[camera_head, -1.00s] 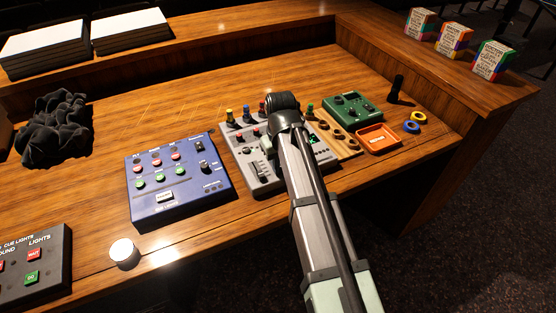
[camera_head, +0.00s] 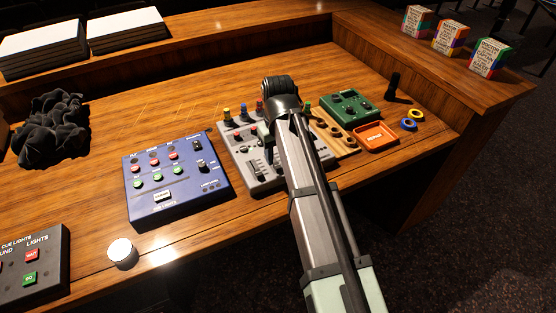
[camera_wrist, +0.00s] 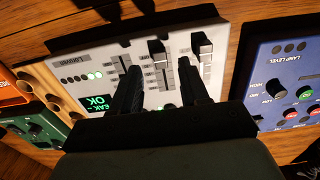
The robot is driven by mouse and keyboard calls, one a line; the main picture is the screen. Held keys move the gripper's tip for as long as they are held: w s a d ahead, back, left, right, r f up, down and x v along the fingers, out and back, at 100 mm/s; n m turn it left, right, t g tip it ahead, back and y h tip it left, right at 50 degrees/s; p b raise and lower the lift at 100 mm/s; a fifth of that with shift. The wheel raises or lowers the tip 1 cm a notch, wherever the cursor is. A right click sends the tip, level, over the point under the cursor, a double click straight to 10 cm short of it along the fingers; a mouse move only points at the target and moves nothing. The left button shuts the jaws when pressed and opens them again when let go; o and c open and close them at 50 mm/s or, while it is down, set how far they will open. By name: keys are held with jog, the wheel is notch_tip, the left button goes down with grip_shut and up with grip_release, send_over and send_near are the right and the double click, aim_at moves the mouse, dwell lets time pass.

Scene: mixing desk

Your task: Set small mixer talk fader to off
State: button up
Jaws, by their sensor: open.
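The small grey mixer (camera_head: 262,180) lies on the desk, partly hidden by my arm in the head view. In the wrist view its panel (camera_wrist: 105,45) shows several slider faders, a row of lights and a green display. My gripper (camera_wrist: 158,66) is open and empty above the panel, its two dark fingers apart. A dark fader cap (camera_wrist: 156,48) shows between and just beyond the fingertips. Another dark fader cap (camera_wrist: 205,46) lies right of the right finger. The fader labels are too small to read, so I cannot tell which one is talk.
A blue lamp panel (camera_head: 140,205) stands left of the mixer. A wooden strip with knobs (camera_head: 347,143), a green box (camera_head: 368,108) and an orange tray (camera_head: 393,143) stand right of it. A white round object (camera_head: 122,252) sits near the front edge. Bare wood lies behind the mixer.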

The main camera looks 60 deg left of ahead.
aim_at(278, 166)
notch_tip(278, 166, up, 10)
dwell(0.5)
jog(key=shift+f, duration=0.1)
